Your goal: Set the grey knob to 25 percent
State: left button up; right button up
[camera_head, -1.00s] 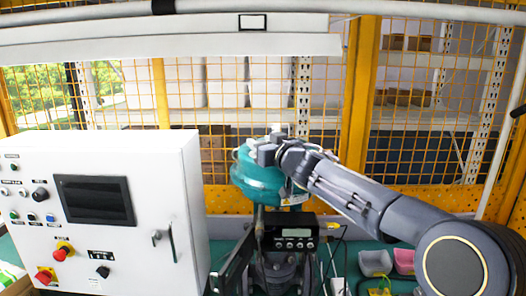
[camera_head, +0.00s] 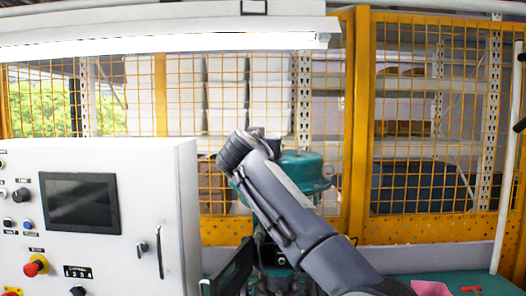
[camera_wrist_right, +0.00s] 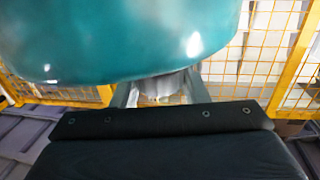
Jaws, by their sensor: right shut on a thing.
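My right arm (camera_head: 290,210) rises from the bottom right in the head view, its wrist in front of the teal actuator (camera_head: 305,172). The right gripper's jaws are hidden there. In the right wrist view, the right gripper (camera_wrist_right: 162,92) has its two grey fingers on either side of a pale grey ridged piece (camera_wrist_right: 160,88), apparently the grey knob. It is shut on this piece, just below the rounded teal housing (camera_wrist_right: 130,40). The knob's pointer and any scale cannot be read. The positioner's display is hidden now. My left gripper is not in view.
A white control cabinet (camera_head: 160,190) with a dark screen, buttons and a red stop knob stands close on the left. A yellow mesh fence (camera_head: 440,130) runs behind.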

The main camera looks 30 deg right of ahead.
jog(key=shift+m+g+h, duration=0.7)
jog(key=shift+g+h, duration=0.1)
jog(key=o, duration=1)
jog(key=shift+c, duration=0.2)
jog(key=shift+s+a+f, duration=0.1)
jog(key=shift+s+a, duration=0.15)
jog(key=shift+a, duration=0.05)
jog(key=b+v, duration=0.2)
jog(key=v, duration=0.5)
jog(key=shift+b, duration=0.4)
